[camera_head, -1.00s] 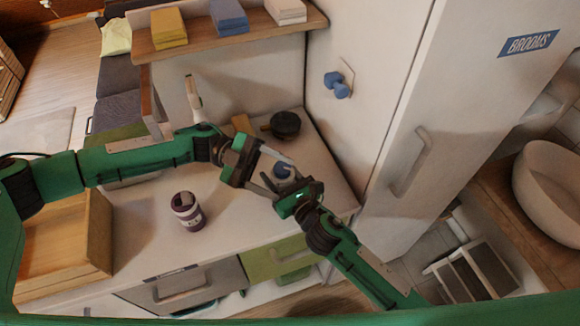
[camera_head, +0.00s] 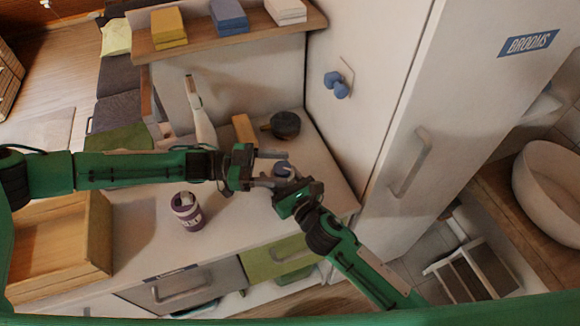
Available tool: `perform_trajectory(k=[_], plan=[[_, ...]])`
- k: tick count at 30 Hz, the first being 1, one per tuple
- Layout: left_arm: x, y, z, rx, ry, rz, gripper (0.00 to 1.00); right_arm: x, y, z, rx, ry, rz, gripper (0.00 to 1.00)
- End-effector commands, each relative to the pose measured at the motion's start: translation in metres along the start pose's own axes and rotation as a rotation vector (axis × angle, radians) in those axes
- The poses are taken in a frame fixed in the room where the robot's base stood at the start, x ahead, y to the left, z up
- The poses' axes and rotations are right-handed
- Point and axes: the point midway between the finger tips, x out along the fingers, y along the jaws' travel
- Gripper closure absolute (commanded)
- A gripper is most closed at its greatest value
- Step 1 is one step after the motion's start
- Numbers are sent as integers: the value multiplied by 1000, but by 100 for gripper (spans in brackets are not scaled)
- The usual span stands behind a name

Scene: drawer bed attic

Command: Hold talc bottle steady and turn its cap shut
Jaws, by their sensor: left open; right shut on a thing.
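A small pale bottle with a blue-grey top (camera_head: 283,170), apparently the talc bottle, is between my two grippers above the right part of the counter. Its lower part is mostly hidden by the fingers. My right gripper (camera_head: 280,184) comes from the lower right and is shut on it. My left gripper (camera_head: 272,168) comes from the left and is open, its two fingers pointing right at the bottle's top. I cannot tell whether they touch the cap or how far the cap is turned.
A dark round pot (camera_head: 285,124), a yellowish block (camera_head: 243,128) and a tall white item (camera_head: 200,112) are behind. The tall broom cabinet (camera_head: 415,110) bounds the right.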

Motion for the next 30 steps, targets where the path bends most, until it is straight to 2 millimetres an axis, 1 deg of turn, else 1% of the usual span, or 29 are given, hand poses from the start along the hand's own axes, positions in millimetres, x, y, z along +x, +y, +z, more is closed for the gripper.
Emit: perform_trajectory(k=[1,6,10,17,18,20,24,25,30], plan=[[9,1,0,0,1,4,41,0,0,0,0,1,-1,74],[28,0,0,1,1,2,41,0,0,0,0,1,-1,74],[33,0,0,1,0,1,41,0,0,0,0,1,-1,74],[34,0,0,1,0,1,41,0,0,0,0,1,-1,74],[34,0,0,1,0,1,43,0,0,0,0,1,-1,74],[34,0,0,1,0,1,54,0,0,0,0,1,-1,74],[34,0,0,1,0,1,82,0,0,0,0,1,-1,74],[34,0,0,1,0,1,85,0,0,0,0,0,-1,74],[34,0,0,2,1,6,86,0,0,0,0,0,0,74]])
